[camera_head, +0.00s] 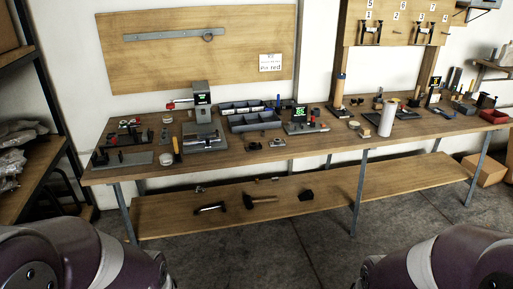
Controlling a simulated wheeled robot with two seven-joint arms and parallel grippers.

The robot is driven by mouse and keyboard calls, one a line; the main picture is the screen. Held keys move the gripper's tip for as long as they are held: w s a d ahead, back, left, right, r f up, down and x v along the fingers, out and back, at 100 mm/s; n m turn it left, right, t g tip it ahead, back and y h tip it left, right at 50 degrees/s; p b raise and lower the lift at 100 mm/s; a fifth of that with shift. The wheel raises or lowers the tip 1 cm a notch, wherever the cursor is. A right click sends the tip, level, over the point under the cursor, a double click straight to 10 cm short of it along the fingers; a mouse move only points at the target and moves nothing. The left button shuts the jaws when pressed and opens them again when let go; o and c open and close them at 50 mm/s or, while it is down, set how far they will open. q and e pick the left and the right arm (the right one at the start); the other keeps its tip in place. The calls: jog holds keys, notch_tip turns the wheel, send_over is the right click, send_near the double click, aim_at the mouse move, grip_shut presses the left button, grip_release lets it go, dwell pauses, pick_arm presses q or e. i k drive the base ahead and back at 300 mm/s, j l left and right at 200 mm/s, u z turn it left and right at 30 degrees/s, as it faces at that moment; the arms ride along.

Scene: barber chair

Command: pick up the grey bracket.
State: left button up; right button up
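A small greyish part (277,142) lies near the front edge of the wooden workbench (290,155), right of the middle-left press. It may be the grey bracket, but it is too small to tell. Dark bracket-like pieces (371,32) also hang on the numbered board at the upper right. Only upper parts of my two arms show at the bottom left and bottom right corners. Neither gripper is in view.
A press-like device (202,118), grey bins (255,122) and a white cylinder (388,118) crowd the bench. A hammer (250,202) and dark tools lie on the lower shelf (330,198). A loaded rack stands left. The floor before the bench is clear.

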aim_at(277, 142)
jog(key=i+l+u, duration=0.3)
jog(key=i+l, duration=0.75)
jog(key=i, duration=0.5)
jog(key=i+l+u, duration=0.25)
jog(key=i+l, duration=1.15)
jog(key=i+j, duration=0.05)
jog(key=i, duration=0.05)
